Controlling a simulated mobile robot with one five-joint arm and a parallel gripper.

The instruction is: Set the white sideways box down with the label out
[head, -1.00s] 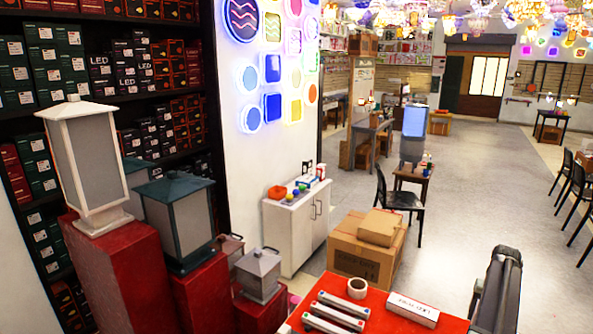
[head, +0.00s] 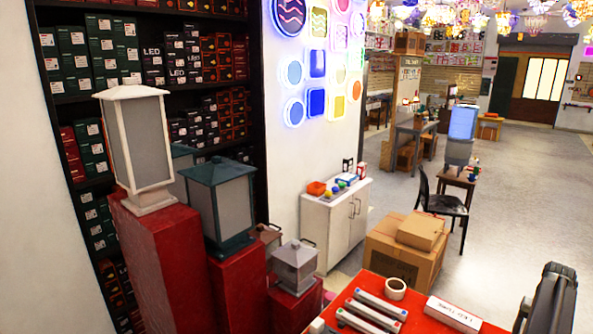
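A long white box (head: 453,313) lies on the red tabletop (head: 405,318) at the bottom right of the head view. Dark lettering shows on the box, too small to read surely. No gripper is seen touching it. My gripper is not in view, so I cannot see whether it holds anything. A dark shelf (head: 150,148) on the left holds rows of small boxes, dark green, black and red, many with white labels facing out.
Red plinths (head: 160,260) with lanterns stand before the shelf. A roll of tape (head: 396,289) and pale bars (head: 378,305) share the red table. A dark cylindrical object (head: 551,298) rises at its right. Cardboard boxes (head: 402,258) stand behind. Grey floor (head: 520,205) is open at right.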

